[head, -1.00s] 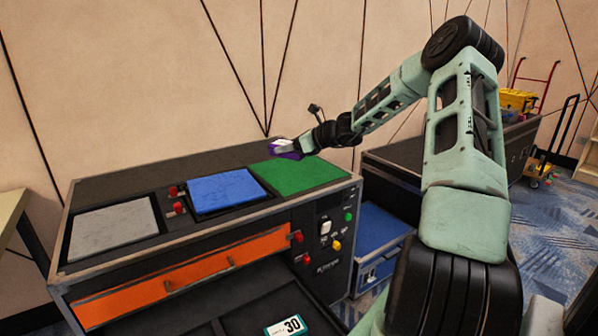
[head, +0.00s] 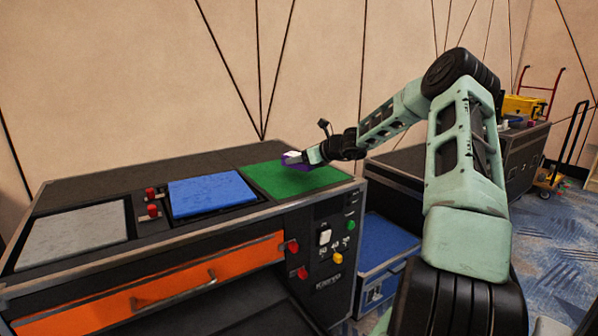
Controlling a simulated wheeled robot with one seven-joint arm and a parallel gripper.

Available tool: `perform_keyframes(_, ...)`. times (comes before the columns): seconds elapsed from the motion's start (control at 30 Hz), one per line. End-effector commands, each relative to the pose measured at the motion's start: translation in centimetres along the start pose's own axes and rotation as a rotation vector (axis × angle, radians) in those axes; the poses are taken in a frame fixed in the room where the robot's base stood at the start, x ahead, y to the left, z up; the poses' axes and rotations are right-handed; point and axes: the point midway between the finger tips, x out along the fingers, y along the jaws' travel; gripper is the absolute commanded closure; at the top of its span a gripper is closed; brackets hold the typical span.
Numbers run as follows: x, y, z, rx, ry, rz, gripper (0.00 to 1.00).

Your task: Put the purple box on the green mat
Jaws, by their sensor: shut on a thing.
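The green mat (head: 290,181) lies on the right part of the black case's top. The purple box (head: 289,161), with a pale top, is at the mat's far edge in the picture. My gripper (head: 302,157) is shut on the purple box, reaching in from the right. The box appears over or on the mat; I cannot tell whether its underside touches. The gripper's fingers are small and partly hidden around the box.
A blue mat (head: 211,193) and a grey mat (head: 75,238) lie further left on the case, with red knobs (head: 152,202) between them. An orange drawer front (head: 170,287) is below. Another dark case (head: 520,160) stands behind my arm at right.

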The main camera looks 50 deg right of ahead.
Motion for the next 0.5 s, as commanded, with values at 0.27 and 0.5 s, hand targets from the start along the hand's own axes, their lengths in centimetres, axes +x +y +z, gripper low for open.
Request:
perform_keyframes(0.27,1.3,0.0,-3.2,0.001,0.000,0.000,0.75)
perform_keyframes(0.5,1.3,0.0,-3.2,-0.001,0.000,0.000,0.75)
